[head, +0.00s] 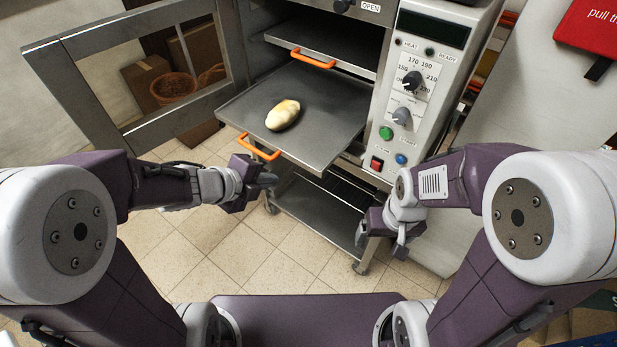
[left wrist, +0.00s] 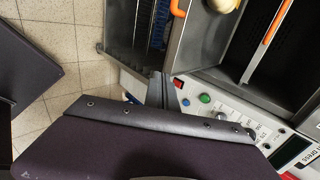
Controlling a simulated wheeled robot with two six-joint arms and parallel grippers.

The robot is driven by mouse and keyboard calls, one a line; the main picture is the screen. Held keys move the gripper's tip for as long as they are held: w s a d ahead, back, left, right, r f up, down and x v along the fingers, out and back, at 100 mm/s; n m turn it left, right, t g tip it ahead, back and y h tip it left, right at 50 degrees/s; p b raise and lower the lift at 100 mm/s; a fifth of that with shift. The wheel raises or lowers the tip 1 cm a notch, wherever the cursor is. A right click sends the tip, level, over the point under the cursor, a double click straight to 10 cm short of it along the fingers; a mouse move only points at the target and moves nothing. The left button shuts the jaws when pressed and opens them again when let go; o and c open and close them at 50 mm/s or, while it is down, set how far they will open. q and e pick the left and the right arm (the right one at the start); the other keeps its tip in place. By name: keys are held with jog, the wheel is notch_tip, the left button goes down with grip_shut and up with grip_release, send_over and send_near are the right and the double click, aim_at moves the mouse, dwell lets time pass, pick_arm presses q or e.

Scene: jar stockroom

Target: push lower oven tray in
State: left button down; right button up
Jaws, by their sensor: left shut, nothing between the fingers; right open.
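The lower oven tray (head: 325,117) is a grey metal sheet pulled far out of the oven, with an orange handle (head: 259,147) at its front edge. A pale loaf (head: 283,115) lies on it. The tray also shows in the left wrist view (left wrist: 199,45), with part of its orange handle (left wrist: 179,9). My left gripper (head: 268,180) is shut and empty, just below and in front of the tray's handle, and apart from it as far as I can tell. My right gripper (head: 400,247) is open and empty, low in front of the control panel.
The upper tray (head: 330,50) with its orange handle (head: 313,59) sits inside the oven. The glass door (head: 130,75) stands open at the left. The control panel (head: 414,90) is right of the tray. A wheeled stand with a lower shelf (head: 318,208) is underneath. Tiled floor is clear in front.

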pick_arm(q)
jog(key=p, duration=0.5)
send_near(305, 167)
jog(key=x, duration=0.5)
jog(key=shift+w+d+f, duration=0.2)
jog(key=shift+d, duration=0.05)
pick_arm(e)
jog(key=r, duration=0.2)
jog(key=w+r, duration=0.1)
jog(key=r, duration=0.1)
jog(key=shift+d+r, duration=0.15)
jog(key=shift+r, duration=0.15)
